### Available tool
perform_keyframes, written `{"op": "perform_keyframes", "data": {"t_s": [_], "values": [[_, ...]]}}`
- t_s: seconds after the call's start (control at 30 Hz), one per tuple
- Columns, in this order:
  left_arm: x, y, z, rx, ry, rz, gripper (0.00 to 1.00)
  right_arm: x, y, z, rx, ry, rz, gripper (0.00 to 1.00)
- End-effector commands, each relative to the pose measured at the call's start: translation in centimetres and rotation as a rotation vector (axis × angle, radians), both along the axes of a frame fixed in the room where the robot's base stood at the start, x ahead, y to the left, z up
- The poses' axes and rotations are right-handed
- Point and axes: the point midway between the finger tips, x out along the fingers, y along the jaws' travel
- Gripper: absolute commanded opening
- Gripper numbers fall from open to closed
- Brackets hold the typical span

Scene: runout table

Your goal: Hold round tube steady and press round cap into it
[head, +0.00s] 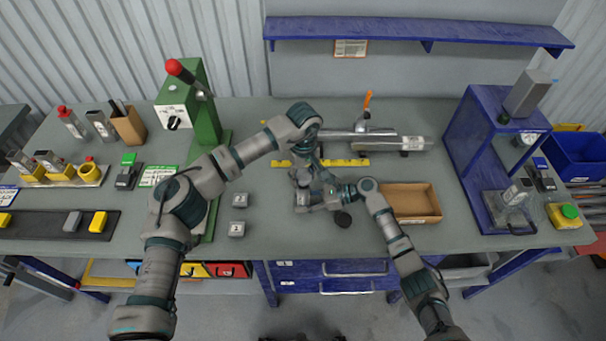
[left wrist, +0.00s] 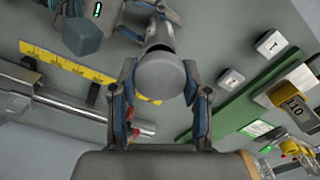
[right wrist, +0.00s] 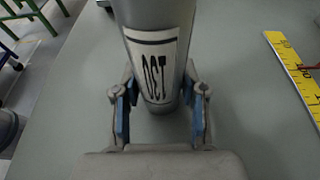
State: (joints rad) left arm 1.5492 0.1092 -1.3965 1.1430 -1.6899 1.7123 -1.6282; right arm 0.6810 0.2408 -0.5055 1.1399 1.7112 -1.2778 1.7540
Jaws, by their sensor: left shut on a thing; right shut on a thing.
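My left gripper (head: 301,172) is above my right gripper (head: 306,199) over the middle of the table. In the left wrist view, the left fingers (left wrist: 164,98) are shut around a grey round cap (left wrist: 162,77), seen face on. Behind it the grey round tube (left wrist: 158,33) runs away, roughly in line with it. Whether the cap sits in the tube's mouth is hidden. In the right wrist view, the right fingers (right wrist: 160,103) are shut on the tube (right wrist: 183,20), which has a white label with black letters.
Two small grey blocks (head: 239,199) lie left of the grippers. A green lever press (head: 203,110), metal rail with clamp (head: 370,137) and blue press frame (head: 470,140) stand around.

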Motion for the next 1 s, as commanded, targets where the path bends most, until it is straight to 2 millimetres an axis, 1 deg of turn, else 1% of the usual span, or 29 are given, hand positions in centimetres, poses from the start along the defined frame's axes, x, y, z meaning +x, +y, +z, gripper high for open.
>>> {"op": "perform_keyframes", "data": {"t_s": [0.7, 0.87, 1.0], "values": [[0.0, 0.0, -1.7, 0.0, 0.001, 0.0, 0.21, 0.0, -0.1, -0.1, -0.002, 0.001, 0.0, 0.22], [0.0, 0.0, -1.6, 0.0, 0.0, 0.0, 0.21, 0.0, -0.1, -0.1, -0.002, 0.001, 0.0, 0.22], [0.1, 0.0, -1.2, 0.0, 0.0, 0.0, 0.21, 0.0, 0.0, -0.1, -0.002, 0.001, 0.0, 0.22]]}}
